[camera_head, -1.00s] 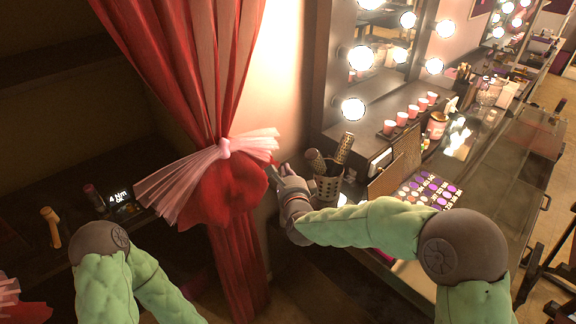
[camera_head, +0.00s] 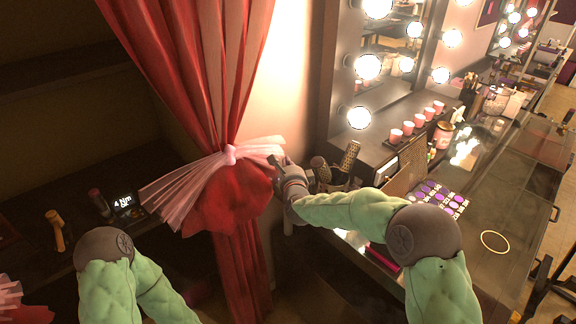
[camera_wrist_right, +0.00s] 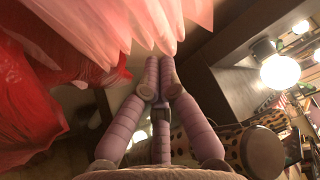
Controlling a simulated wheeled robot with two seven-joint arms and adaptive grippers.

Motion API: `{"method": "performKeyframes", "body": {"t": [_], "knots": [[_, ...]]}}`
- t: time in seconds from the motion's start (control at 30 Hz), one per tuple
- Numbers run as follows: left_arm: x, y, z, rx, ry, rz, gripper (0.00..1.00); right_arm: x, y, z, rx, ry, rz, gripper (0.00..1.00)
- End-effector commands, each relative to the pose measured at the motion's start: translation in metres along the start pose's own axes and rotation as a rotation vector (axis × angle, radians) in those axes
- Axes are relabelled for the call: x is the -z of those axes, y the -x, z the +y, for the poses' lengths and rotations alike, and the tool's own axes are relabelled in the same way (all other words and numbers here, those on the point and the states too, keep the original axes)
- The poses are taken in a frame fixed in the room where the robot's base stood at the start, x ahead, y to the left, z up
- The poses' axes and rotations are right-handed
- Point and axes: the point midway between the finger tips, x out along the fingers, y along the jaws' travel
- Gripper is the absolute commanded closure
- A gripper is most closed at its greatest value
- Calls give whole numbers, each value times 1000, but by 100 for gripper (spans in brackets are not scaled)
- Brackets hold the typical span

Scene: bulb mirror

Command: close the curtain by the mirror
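The red curtain (camera_head: 200,70) hangs in folds left of the mirror (camera_head: 395,50). It is gathered at mid-height by a pale pink tulle tie (camera_head: 190,185) with a knot, above a bulging red part (camera_head: 228,200). My right gripper (camera_head: 275,163) is beside the right end of the tie. In the right wrist view, its purple fingers (camera_wrist_right: 160,68) come together at the tips, just below the pink tulle (camera_wrist_right: 120,30). I see no cloth clearly between them. My left arm shows at lower left, but its gripper is out of view.
Lit bulbs (camera_head: 358,117) line the mirror. A dark shelf (camera_head: 80,235) with small items is at left.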

Motion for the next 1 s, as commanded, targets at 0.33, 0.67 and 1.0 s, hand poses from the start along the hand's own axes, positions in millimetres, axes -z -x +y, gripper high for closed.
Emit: {"method": "performKeyframes", "body": {"t": [0.33,0.67,1.0], "knots": [[0,-3,-1,0,0,0,53,-10,7,5,1,-1,-2,100],[1,-17,-6,0,0,0,53,-69,48,35,0,2,-7,100],[1,-24,-9,0,0,0,53,-119,84,59,0,1,-4,100]]}}
